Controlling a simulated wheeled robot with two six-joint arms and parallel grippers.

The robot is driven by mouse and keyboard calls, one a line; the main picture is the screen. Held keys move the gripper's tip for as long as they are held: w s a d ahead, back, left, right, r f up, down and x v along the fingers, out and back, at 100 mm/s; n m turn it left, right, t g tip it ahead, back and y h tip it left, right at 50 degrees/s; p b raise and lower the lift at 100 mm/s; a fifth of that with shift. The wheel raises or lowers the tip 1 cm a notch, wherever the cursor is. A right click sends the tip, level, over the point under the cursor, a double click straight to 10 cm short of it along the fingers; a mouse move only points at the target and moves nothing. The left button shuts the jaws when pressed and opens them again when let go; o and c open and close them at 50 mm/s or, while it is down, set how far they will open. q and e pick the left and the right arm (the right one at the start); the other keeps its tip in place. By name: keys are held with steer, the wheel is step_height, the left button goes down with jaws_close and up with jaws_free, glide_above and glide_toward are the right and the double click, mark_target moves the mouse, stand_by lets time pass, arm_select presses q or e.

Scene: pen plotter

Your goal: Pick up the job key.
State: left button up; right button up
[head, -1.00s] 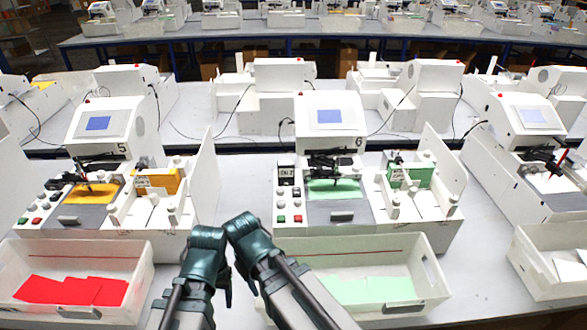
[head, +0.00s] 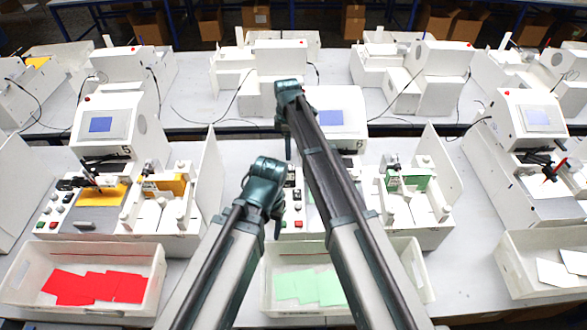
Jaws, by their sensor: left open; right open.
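I cannot make out the job key; it is too small to tell or hidden. The plotter (head: 337,103) marked 6 stands in the middle, with its screen (head: 330,118) showing and much of its bed and controls behind my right arm. My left gripper (head: 278,228) is open and empty, pointing down in front of this plotter's left control panel (head: 298,196). My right gripper (head: 288,150) is open and empty, reaching farther out, by the left side of the screen housing. Its fingers are small and seen edge-on.
A white bin (head: 268,300) with green cards (head: 318,288) stands in front of the middle plotter, partly behind my arms. Plotter 5 (head: 102,122) and a bin with red cards (head: 95,287) are at left. Another plotter (head: 535,118) is at right. Upright white panels stand between stations.

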mark_target(287, 168)
step_height(287, 168, down, 9)
steer(key=b, duration=0.8)
steer(key=shift+r+b, duration=0.1)
steer(key=shift+b, duration=0.25)
steer(key=shift+r, duration=0.1)
steer(key=f+b, duration=0.5)
steer(key=shift+w+a+f, duration=0.2)
steer(key=shift+r, duration=0.1)
jaws_close()
